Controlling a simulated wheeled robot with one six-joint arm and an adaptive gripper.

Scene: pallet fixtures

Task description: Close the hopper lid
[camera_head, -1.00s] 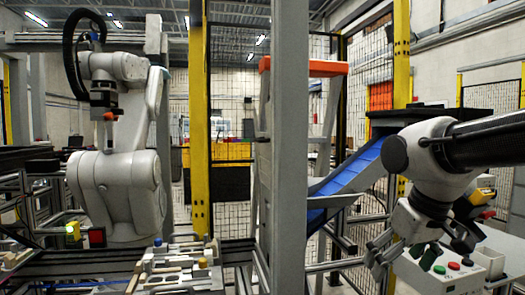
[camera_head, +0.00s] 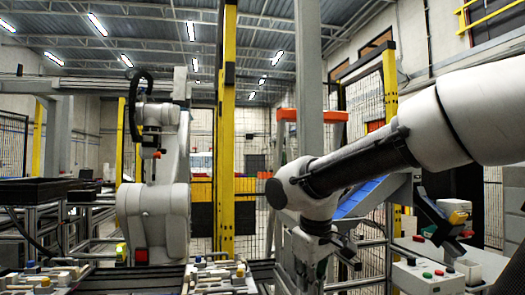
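No hopper or lid can be made out with certainty in the head view. An orange-topped frame (camera_head: 335,116) stands behind the grey post, and I cannot tell whether it belongs to a hopper. My gripper (camera_head: 326,268) hangs downward at the lower middle right, at the end of my white arm. Its fingers look spread apart, and nothing shows between them.
A blue sloping conveyor (camera_head: 366,197) is behind my arm. A control box with coloured buttons (camera_head: 427,277) stands at the lower right. Fixture pallets (camera_head: 218,277) lie at the bottom middle. Another robot arm (camera_head: 155,208) stands at left, beside a yellow post (camera_head: 226,130).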

